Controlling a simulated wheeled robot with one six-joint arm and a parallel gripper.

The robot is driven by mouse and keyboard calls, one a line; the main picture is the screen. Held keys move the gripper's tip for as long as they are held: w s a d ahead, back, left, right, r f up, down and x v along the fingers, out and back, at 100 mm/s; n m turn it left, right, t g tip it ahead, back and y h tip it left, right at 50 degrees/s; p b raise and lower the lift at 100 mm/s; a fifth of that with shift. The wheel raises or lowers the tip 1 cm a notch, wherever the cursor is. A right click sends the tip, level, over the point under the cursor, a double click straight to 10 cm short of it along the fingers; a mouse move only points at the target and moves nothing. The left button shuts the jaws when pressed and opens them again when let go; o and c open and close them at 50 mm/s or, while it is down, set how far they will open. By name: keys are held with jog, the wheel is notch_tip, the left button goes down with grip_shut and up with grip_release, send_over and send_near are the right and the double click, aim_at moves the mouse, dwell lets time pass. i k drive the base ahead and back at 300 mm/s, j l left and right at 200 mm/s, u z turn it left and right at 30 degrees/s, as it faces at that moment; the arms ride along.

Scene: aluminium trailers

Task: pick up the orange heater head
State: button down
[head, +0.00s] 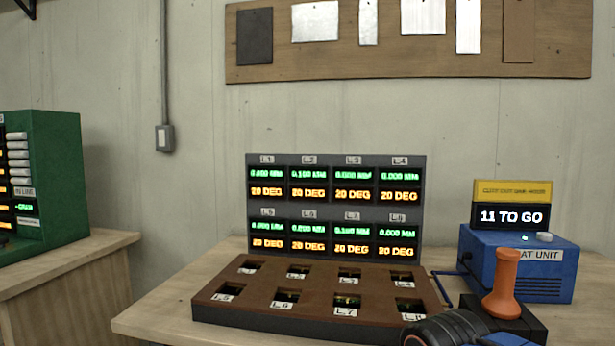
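The orange heater head (503,285) stands upright at the right of the table, with a wider rounded top, a narrower neck and a flared lower end. It sits on or in a dark block (525,325), in front of the blue heat unit (560,275). A dark rounded part with an orange ring, likely of my arm, shows at the bottom edge, left of the dark block. My gripper's fingers are not visible.
A brown-topped block (225,305) with several labelled square pockets lies on the table (150,320). A grey display panel (335,210) stands behind it. A sign reading "11 TO GO" (510,216) is above the heat unit. A green cabinet (60,150) is at far left.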

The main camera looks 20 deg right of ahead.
aim_at(501, 302)
jog(key=z, duration=1.25)
